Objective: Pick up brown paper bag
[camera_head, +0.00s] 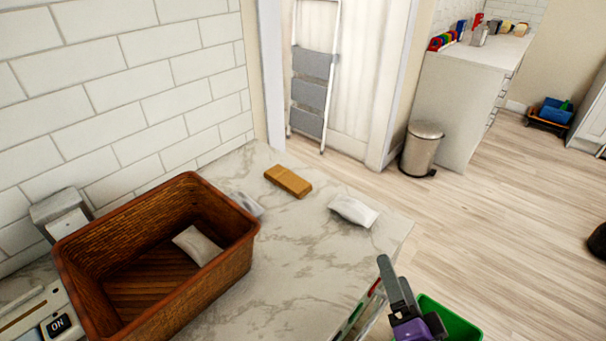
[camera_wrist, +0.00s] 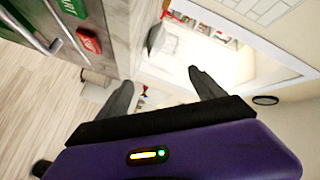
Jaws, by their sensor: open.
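A brown block-shaped packet (camera_head: 288,181), which looks like the brown paper bag, lies flat on the marble counter (camera_head: 310,265) near its back edge, between the basket and a white packet. My gripper (camera_head: 392,285) is at the lower right in the head view, beyond the counter's right edge and well apart from the brown packet. In the wrist view my gripper (camera_wrist: 163,92) shows two dark fingers spread apart with nothing between them. The brown packet cannot be made out in the wrist view.
A brown wicker basket (camera_head: 240,262) stands on the counter's left side with a pale packet (camera_head: 197,244) inside. A white packet (camera_head: 354,210) lies right of the brown one. A greyish packet (camera_head: 246,204) lies beside the basket. A green bin (camera_head: 452,318) is near my gripper.

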